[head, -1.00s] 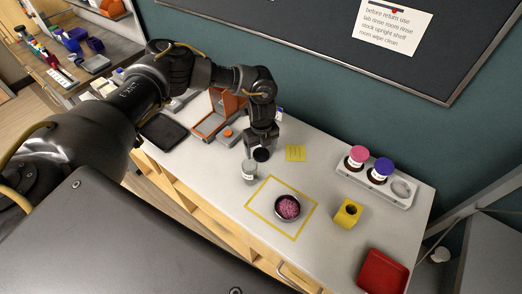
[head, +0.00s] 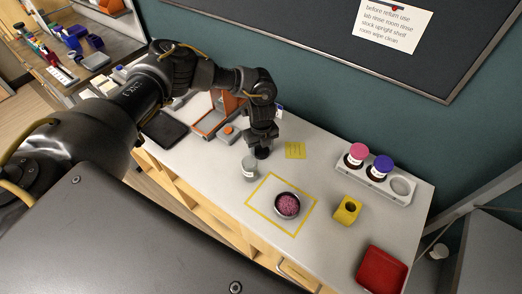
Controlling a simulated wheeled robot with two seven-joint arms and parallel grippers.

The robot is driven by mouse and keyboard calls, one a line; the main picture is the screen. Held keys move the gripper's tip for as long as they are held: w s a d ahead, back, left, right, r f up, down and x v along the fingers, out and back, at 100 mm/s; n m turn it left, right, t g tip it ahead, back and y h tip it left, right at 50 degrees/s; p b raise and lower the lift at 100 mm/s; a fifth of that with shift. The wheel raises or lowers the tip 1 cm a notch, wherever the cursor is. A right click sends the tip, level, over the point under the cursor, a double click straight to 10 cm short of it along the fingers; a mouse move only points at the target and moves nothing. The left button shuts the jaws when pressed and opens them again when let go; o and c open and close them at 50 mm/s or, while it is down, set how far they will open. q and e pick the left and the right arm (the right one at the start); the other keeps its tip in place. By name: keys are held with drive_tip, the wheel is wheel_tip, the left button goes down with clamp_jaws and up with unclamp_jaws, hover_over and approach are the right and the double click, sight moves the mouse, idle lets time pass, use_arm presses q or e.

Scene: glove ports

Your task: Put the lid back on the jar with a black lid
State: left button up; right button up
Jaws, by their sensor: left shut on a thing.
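My left gripper (head: 262,145) is pointing down over the white bench, shut on a dark round thing that looks like the black lid (head: 262,154). The lid is close to the bench surface, but I cannot tell whether it touches it. A small clear-grey jar with a white label (head: 249,168) stands upright just in front of and slightly left of the lid. The jar carries no black lid, and the lid is beside it, not over it. My right gripper is not in view.
A steel bowl of pink material (head: 287,206) sits inside a yellow taped square. A white rack (head: 402,187) holds pink-lidded and blue-lidded jars, with one empty place.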

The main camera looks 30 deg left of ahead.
use_arm(q)
drive_tip(key=shift+r, duration=0.1)
drive_tip(key=shift+w+r, duration=0.1)
drive_tip(key=shift+r, duration=0.45)
drive_tip(key=s+d+r+b, duration=0.1)
drive_tip(key=s+r+b, duration=0.4)
drive_tip(key=s+r, duration=0.6)
drive_tip(key=s, duration=0.3)
drive_tip(key=shift+r, duration=0.35)
